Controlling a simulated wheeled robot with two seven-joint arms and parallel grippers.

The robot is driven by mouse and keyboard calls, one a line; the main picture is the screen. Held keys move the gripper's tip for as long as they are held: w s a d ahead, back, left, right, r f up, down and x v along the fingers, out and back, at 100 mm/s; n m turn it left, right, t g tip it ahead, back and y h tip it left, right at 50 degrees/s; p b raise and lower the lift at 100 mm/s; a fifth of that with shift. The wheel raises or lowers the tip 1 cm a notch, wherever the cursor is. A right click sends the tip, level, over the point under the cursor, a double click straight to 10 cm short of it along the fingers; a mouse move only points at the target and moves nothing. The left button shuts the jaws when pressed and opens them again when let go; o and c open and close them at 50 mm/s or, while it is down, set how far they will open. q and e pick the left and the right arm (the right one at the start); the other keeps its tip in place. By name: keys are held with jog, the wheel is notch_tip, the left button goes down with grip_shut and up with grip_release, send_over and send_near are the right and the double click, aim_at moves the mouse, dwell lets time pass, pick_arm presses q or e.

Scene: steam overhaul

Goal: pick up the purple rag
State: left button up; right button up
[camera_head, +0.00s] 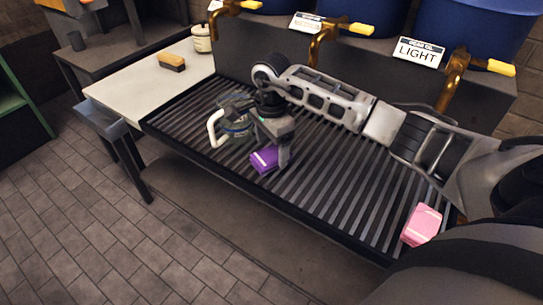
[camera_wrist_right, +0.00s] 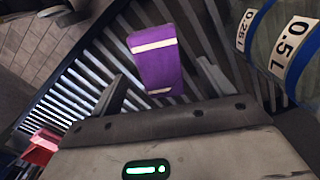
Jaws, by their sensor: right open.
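The purple rag (camera_head: 264,159) is a folded block with pale stripes. It lies on the slatted black rack, and it also shows in the right wrist view (camera_wrist_right: 155,62). My right gripper (camera_head: 272,150) is above the rag, partly covering it in the head view. In the right wrist view its two open fingers (camera_wrist_right: 160,88) stand either side of the rag's near end, with nothing held between them. I cannot tell the exact height left between fingertips and rag. My left gripper is not in view.
A clear measuring jug (camera_head: 230,125) with a white handle stands on the rack close to my right gripper. A pink rag (camera_head: 421,225) lies at the rack's right end. A brush (camera_head: 171,62) and a cream pot (camera_head: 201,38) sit on the pale table. Brass taps (camera_head: 455,75) overhang the back.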

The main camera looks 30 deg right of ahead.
jog(key=shift+f, duration=1.35)
jog(key=c, duration=1.1)
jog(key=shift+c, duration=0.2)
jog(key=shift+r, duration=0.1)
jog(key=shift+d+r, duration=0.1)
jog(key=shift+r, duration=0.65)
jog(key=s+a+r+b, duration=0.1)
jog(key=s+a+r, duration=0.4)
jog(key=s+r, duration=0.6)
jog(key=shift+s+r, duration=0.2)
jog(key=shift+s, duration=0.9)
